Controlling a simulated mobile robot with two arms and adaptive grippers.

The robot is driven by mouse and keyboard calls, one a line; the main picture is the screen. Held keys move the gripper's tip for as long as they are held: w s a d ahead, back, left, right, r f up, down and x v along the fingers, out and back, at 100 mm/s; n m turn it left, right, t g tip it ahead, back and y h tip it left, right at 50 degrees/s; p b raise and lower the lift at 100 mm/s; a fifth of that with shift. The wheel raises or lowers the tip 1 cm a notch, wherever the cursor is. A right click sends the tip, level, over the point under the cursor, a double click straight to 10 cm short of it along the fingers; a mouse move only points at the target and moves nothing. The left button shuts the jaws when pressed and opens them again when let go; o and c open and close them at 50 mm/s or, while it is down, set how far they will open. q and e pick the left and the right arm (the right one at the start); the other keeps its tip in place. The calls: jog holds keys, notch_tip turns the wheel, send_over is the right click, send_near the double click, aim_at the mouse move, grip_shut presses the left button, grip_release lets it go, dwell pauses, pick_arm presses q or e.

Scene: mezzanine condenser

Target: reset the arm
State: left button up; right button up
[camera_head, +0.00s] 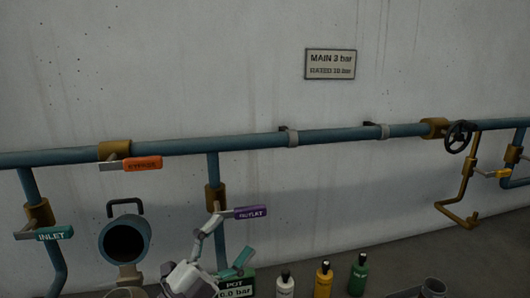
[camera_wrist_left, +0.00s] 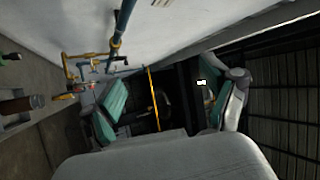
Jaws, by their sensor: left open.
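My left gripper (camera_head: 229,238) is at the bottom centre of the head view, in front of the wall. Its teal-padded fingers are spread apart with nothing between them. It overlaps the lower part of the pipe with the purple OUTLET handle (camera_head: 250,213); I cannot tell how far apart they are. In the left wrist view, the open fingers of the left gripper (camera_wrist_left: 168,98) stand either side of a dark gap, with a yellow bar visible beyond. My right gripper is in neither view.
A blue pipe (camera_head: 340,136) runs along the wall, with an orange BYPASS handle (camera_head: 142,164) and a teal INLET handle (camera_head: 54,233). An open round pot (camera_head: 125,239) is at left. White (camera_head: 285,286), yellow (camera_head: 324,278) and green (camera_head: 358,275) bottles stand right of the gripper.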

pick_arm(q)
jog(key=s+a+f+n+g+y, duration=0.1)
jog(key=s+a+f+n+y, duration=0.1)
jog(key=a+f+n+y, duration=0.65)
jog(key=s+a+f+n+g+y, duration=0.2)
jog(key=a+f+n+y, duration=0.3)
jog(key=f+n+y, duration=0.55)
jog(key=s+f+n+g+h, duration=0.1)
jog(key=s+f+g+h, duration=0.1)
jog(key=s+f+g, duration=0.55)
jog(key=s+f+g+h, duration=0.1)
jog(key=s+f+g, duration=0.2)
jog(key=s+f, duration=0.85)
jog(key=s+f+g, duration=0.1)
jog(key=s+f, duration=0.2)
jog(key=f, duration=1)
jog(key=s+f+g, duration=0.1)
jog(key=s+f, duration=0.1)
jog(key=f, duration=1)
jog(key=s+a+f+b, duration=0.1)
jog(key=s+a+f, duration=0.2)
jog(key=s+f, duration=1.2)
jog(key=shift+s+a+g, duration=0.35)
jog(key=shift+s+a, duration=0.05)
